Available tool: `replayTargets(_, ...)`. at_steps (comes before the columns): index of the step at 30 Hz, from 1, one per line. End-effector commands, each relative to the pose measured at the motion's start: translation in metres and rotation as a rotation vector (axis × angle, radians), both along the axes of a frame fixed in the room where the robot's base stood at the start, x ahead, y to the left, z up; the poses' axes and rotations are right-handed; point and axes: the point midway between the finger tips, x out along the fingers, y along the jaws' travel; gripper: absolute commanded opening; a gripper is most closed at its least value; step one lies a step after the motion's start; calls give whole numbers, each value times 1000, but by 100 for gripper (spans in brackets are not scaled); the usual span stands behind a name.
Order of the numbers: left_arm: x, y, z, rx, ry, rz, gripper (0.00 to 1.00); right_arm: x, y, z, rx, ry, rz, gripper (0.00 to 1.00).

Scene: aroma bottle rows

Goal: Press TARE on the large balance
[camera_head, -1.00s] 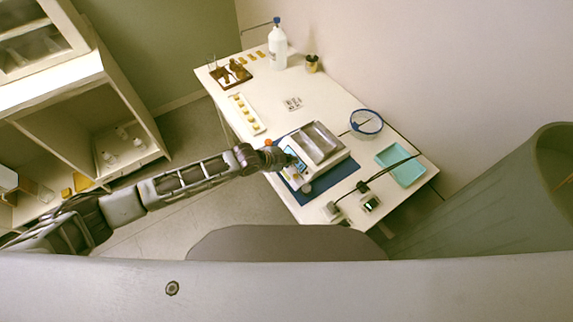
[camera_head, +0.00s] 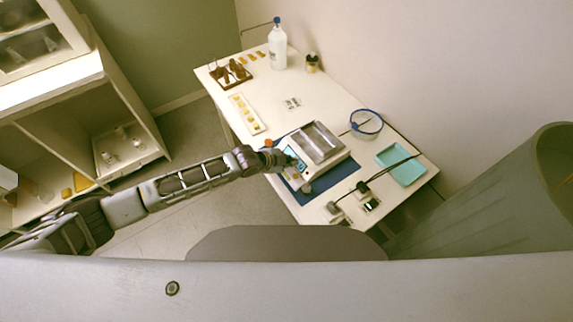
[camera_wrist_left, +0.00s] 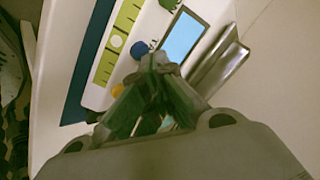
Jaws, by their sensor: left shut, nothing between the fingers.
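The large balance (camera_head: 334,158) is a white unit with a steel top and a lit light-blue display, standing on a blue mat (camera_head: 318,191). My left gripper (camera_head: 291,160) is shut and empty over its front panel, beside the display. In the left wrist view, the shut fingertips (camera_wrist_left: 157,62) are close to a round blue button (camera_wrist_left: 140,50) and the display (camera_wrist_left: 183,37). A yellow-orange button (camera_wrist_left: 117,90) lies left of the fingers. I cannot tell whether the tips touch the panel. No button lettering is readable. My right gripper is not visible.
A teal tray (camera_head: 402,166) and a blue-rimmed round container (camera_head: 366,123) stand right of the balance. Small devices with cables (camera_head: 371,205) lie near the front. A white bottle (camera_head: 278,48) stands at the back. The middle rear tabletop is mostly clear.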

Motion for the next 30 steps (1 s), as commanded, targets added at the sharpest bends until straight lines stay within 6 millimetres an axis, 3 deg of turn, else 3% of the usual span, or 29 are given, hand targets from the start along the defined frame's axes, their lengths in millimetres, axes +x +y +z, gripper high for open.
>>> replayTargets(30,0,0,-8,0,1,-1,0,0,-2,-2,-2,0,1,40)
